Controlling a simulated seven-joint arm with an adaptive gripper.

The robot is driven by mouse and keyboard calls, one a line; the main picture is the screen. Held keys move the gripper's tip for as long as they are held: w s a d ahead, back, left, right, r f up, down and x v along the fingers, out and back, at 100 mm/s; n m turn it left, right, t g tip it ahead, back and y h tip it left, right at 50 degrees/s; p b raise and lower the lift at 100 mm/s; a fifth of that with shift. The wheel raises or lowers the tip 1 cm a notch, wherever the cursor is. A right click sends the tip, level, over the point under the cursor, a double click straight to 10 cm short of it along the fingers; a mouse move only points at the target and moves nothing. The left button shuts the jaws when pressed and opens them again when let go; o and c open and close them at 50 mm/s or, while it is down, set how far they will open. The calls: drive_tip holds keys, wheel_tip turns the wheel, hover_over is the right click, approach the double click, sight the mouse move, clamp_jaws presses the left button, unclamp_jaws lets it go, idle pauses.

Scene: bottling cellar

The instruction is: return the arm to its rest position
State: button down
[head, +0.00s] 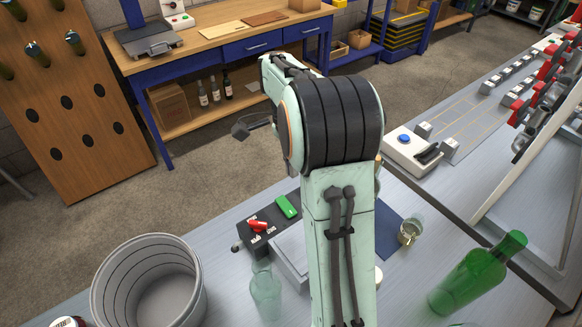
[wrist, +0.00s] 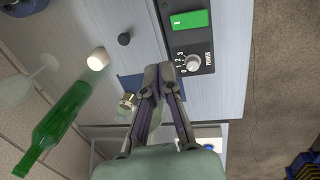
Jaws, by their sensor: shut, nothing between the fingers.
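My arm (head: 340,125) rises through the middle of the head view and bends at a dark banded joint. My gripper (wrist: 160,72) shows in the wrist view with its two dark fingers together and nothing between them. It points down over the bench, apart from the things on it as far as I can see. The black control box (wrist: 190,45), with a green button (wrist: 189,19) and a pale knob (wrist: 193,63), lies just beyond the fingertips in that view. In the head view my arm hides part of the bench.
A white box with a blue button (head: 410,152) is at right. A blue-legged worktable (head: 225,45) stands behind, across open floor.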

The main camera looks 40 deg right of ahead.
drive_tip(key=s+a+r+n+t, duration=0.3)
drive_tip(key=s+a+r+n, duration=0.1)
drive_tip(key=a+r, duration=0.65)
drive_tip(key=s+a+f+n, duration=0.4)
drive_tip(key=s+n, duration=0.3)
drive_tip(key=s, duration=0.1)
drive_tip(key=s+a+f+n+g, duration=0.1)
drive_tip(key=s+a+f+n, duration=0.3)
drive_tip(key=s+n, duration=0.4)
drive_tip(key=shift+s+a+y, duration=0.4)
drive_tip(key=shift+a, duration=0.15)
